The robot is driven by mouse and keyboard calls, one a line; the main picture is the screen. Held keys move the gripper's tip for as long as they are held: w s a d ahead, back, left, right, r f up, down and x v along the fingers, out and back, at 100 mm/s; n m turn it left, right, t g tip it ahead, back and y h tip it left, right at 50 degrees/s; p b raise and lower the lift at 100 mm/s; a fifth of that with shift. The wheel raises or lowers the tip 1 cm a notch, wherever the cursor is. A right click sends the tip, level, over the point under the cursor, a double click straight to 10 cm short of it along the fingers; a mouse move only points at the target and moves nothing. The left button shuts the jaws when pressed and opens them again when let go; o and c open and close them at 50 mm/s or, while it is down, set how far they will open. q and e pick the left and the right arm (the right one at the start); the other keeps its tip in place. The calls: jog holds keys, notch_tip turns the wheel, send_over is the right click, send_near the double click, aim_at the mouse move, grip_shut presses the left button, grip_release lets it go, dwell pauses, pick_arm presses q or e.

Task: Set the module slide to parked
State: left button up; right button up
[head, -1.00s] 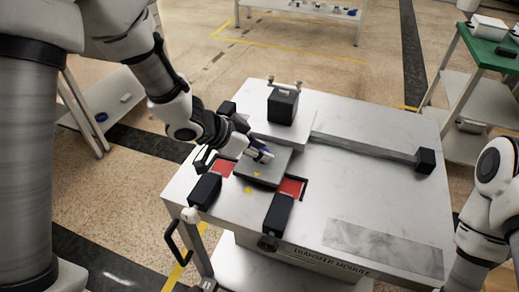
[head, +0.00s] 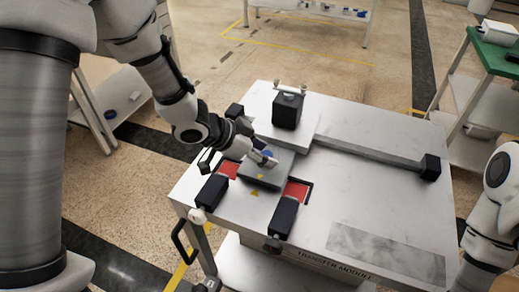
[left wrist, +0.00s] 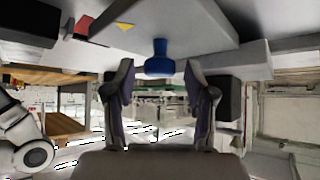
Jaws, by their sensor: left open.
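The module slide is a grey plate (head: 283,165) on top of the white transfer module table (head: 350,205), between two red patches. One yellow triangle is on the plate, and another is just in front of it. A blue knob (left wrist: 159,58) stands out from the plate; it shows in the head view (head: 267,154), partly hidden by my fingers. My left gripper (head: 264,161) is open at the knob. In the left wrist view its fingers (left wrist: 160,98) are spread either side of the knob's line, with no visible contact. My right gripper is out of view.
A white block with a black box (head: 287,110) stands behind the plate. A rail runs right to a black end block (head: 430,167). Black blocks (head: 213,191) and (head: 285,217) flank the front. A green-topped cart (head: 492,50) stands at the right.

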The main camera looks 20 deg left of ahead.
pick_arm(q)
jog(key=v, duration=1.2)
